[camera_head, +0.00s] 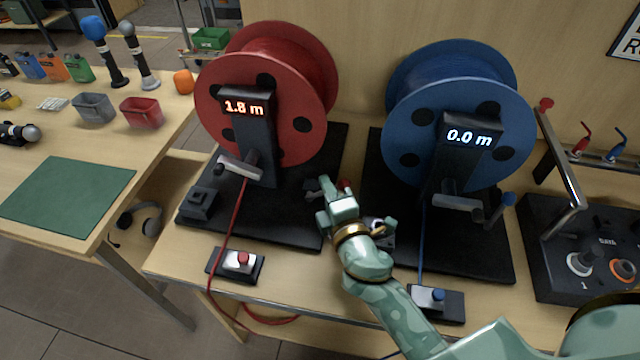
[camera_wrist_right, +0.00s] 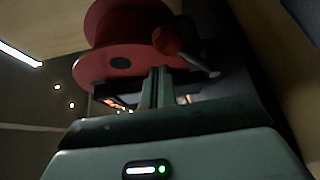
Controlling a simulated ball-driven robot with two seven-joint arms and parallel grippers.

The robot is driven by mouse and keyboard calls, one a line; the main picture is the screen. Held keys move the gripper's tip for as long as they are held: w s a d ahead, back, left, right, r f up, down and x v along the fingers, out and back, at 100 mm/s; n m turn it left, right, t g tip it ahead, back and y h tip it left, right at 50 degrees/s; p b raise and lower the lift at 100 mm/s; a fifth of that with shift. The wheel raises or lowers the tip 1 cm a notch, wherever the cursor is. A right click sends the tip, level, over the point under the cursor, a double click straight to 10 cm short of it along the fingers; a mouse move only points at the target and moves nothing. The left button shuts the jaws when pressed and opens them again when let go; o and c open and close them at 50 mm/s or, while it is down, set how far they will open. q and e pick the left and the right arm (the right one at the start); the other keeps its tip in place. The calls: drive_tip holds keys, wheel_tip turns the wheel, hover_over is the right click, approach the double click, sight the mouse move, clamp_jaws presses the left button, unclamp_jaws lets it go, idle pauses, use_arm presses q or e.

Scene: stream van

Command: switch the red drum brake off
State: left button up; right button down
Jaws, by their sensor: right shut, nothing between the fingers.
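The red drum (camera_head: 265,90) stands on a black base on the bench, and its display (camera_head: 244,107) reads 1.8 m. A short lever with a red knob (camera_head: 345,185) is at the right side of that base, partly hidden by my right gripper. The knob (camera_wrist_right: 168,40) and its metal shaft show clearly in the wrist view, in front of the red drum (camera_wrist_right: 120,60). My right gripper (camera_head: 324,187) is shut and empty, close beside the lever; I cannot tell whether they touch. Its fingers (camera_wrist_right: 155,85) point toward the drum. My left gripper is not in view.
A blue drum (camera_head: 455,110) showing 0.0 m stands to the right, its blue-knobbed lever (camera_head: 508,199) at its right. Red-button (camera_head: 243,259) and blue-button (camera_head: 438,295) boxes sit at the front edge. A red cable (camera_head: 230,225) hangs from the red drum. A dark control box (camera_head: 570,240) is far right.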

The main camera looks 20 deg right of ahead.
drive_tip(key=shift+s+d+f, duration=0.2)
drive_tip(key=shift+d+f, duration=0.05)
drive_tip(key=shift+f, duration=0.05)
drive_tip(key=shift+d, duration=0.1)
idle(0.5)
